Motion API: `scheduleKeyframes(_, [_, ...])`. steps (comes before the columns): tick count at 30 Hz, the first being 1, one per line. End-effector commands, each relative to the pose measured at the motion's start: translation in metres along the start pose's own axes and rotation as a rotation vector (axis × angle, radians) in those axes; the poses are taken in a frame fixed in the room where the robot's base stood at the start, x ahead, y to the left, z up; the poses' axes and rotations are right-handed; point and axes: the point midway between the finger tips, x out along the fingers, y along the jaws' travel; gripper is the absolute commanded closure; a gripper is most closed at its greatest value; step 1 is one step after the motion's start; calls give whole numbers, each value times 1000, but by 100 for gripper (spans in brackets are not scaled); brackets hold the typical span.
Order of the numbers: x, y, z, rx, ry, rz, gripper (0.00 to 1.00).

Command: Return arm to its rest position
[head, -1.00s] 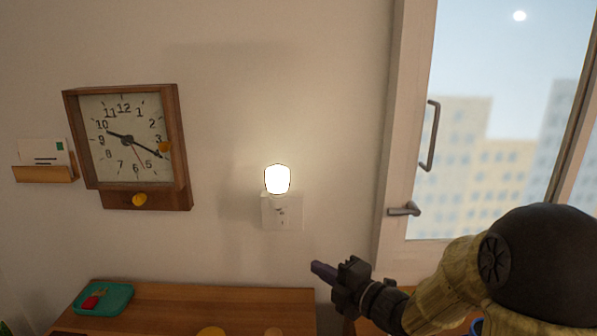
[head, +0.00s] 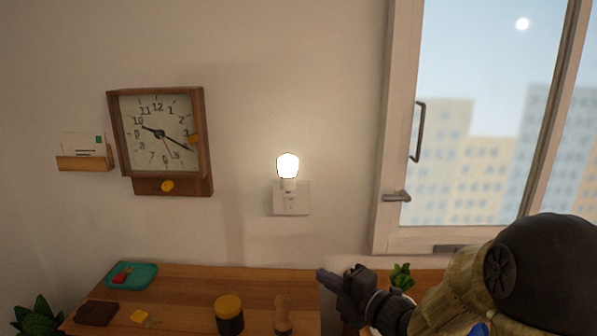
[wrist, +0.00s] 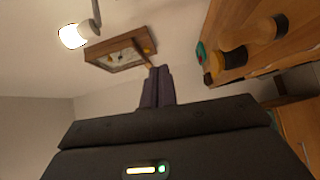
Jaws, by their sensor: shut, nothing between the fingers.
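My gripper (head: 322,275) is at the lower right of the head view, held in front of the wooden table's right part with its fingertips pointing left. In the wrist view the two dark fingers (wrist: 157,87) are together with nothing between them. My arm reaches in from the lower right corner. The gripper touches nothing that I can see.
A wooden table (head: 190,288) holds a dark jar with a yellow lid (head: 229,315), a wooden-topped dispenser (head: 283,315) and a teal tray (head: 145,278). A lit lamp (head: 288,166), a clock (head: 158,135) and a window (head: 470,130) are on the wall. A plant (head: 402,277) is behind my gripper.

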Motion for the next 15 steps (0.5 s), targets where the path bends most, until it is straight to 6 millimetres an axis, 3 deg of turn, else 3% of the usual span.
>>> scheduleKeyframes(15, [-9, -31, 27, 248, -231, -169, 100])
